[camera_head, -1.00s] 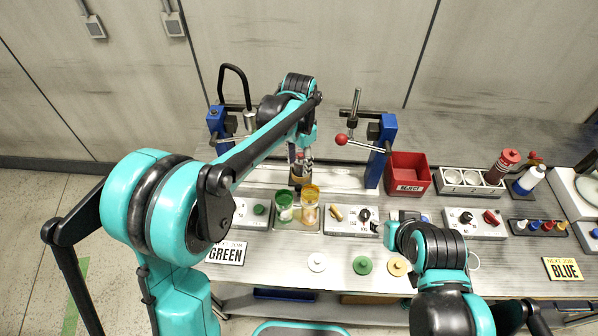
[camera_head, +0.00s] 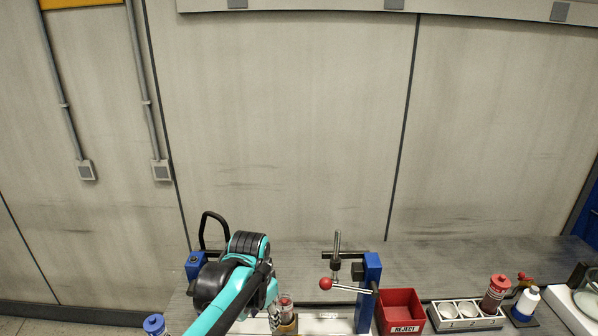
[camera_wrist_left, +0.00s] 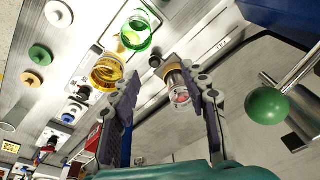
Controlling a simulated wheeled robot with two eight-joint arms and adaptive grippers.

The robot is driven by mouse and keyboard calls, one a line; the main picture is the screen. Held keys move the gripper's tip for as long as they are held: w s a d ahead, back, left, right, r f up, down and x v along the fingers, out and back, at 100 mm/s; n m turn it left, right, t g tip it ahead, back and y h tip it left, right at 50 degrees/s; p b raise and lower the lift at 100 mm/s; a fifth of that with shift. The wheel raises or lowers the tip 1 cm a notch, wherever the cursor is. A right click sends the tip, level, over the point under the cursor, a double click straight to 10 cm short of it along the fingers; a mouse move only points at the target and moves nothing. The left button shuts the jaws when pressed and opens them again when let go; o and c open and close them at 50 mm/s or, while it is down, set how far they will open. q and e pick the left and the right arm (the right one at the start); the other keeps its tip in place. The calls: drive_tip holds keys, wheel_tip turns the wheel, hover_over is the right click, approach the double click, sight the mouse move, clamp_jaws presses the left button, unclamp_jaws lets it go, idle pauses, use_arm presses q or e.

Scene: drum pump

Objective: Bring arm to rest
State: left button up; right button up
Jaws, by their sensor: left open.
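A similar clear and red piece (camera_head: 286,306) stands beside the gripper in the head view. My right arm and gripper are out of view.
Blue posts (camera_head: 369,285) and a red-knobbed lever (camera_head: 325,283) stand around the arm. A red REJECT bin (camera_head: 400,310) is to the right. The wrist view shows a green cup (camera_wrist_left: 137,32), an amber cup (camera_wrist_left: 108,72) and a green ball knob (camera_wrist_left: 267,105).

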use_arm(q)
drive_tip(key=s+a+f+n+t+b, duration=0.1)
drive_tip(key=s+a+f+n+t, duration=0.1)
drive_tip(key=s, duration=0.6)
drive_tip(key=s+a+f+n+t+b, duration=0.1)
drive_tip(key=s+a+n+t, duration=0.2)
drive_tip(key=s+a, duration=0.4)
drive_tip(key=shift+s+f+n, duration=0.35)
drive_tip(key=shift+s+n, duration=0.15)
drive_tip(key=shift+n, duration=0.4)
